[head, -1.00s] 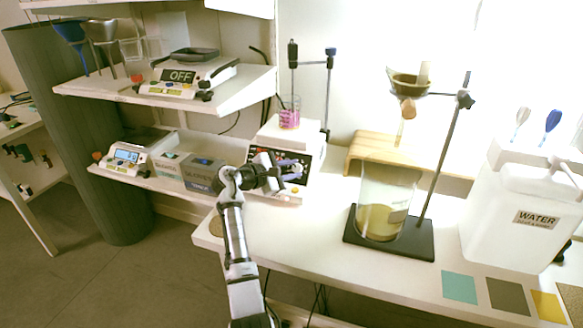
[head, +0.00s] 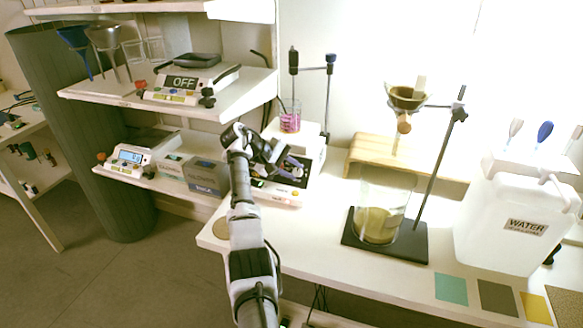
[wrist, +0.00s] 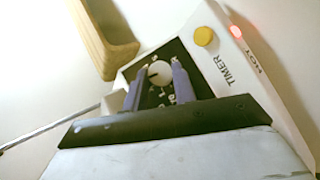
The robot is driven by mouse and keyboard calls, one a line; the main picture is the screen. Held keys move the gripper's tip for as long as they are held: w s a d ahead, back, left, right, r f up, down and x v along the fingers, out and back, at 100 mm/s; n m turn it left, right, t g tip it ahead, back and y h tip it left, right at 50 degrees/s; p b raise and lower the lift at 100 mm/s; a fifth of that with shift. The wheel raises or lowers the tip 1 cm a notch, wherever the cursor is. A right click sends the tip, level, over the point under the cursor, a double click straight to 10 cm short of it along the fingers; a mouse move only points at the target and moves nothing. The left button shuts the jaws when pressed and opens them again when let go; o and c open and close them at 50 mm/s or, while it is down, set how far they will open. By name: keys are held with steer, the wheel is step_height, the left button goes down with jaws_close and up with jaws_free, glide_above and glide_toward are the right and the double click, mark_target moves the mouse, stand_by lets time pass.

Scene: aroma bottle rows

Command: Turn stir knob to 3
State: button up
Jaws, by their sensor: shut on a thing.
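The stirrer hot plate (head: 312,143) stands on the left end of the bench, with a beaker of pink liquid (head: 290,121) on top. In the wrist view a round white knob (wrist: 159,73) with a dark pointer mark sits on its black panel, with small white digits around it. My gripper (wrist: 160,80) has its two purple fingers on either side of this knob, shut on it. It also shows at the panel in the head view (head: 291,170). The knob's name label and the digit at its pointer cannot be read.
A yellow button (wrist: 203,36) and a lit red lamp (wrist: 236,31) sit beside the knob. A wooden stand (head: 420,168), a large beaker (head: 383,205) and a water container (head: 515,225) stand to the right. Shelves with scales (head: 190,82) are at left.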

mark_target(293, 173)
steer(key=shift+m+g+y, duration=0.3)
steer(key=shift+m+y, duration=0.2)
steer(key=shift+m, duration=0.3)
steer(key=shift+p, duration=0.3)
steer(key=shift+r, duration=0.1)
steer(key=o, duration=1)
steer(key=shift+w, duration=0.1)
steer(key=shift+d, duration=0.1)
step_height(293, 173, up, 20)
steer(key=b, duration=0.1)
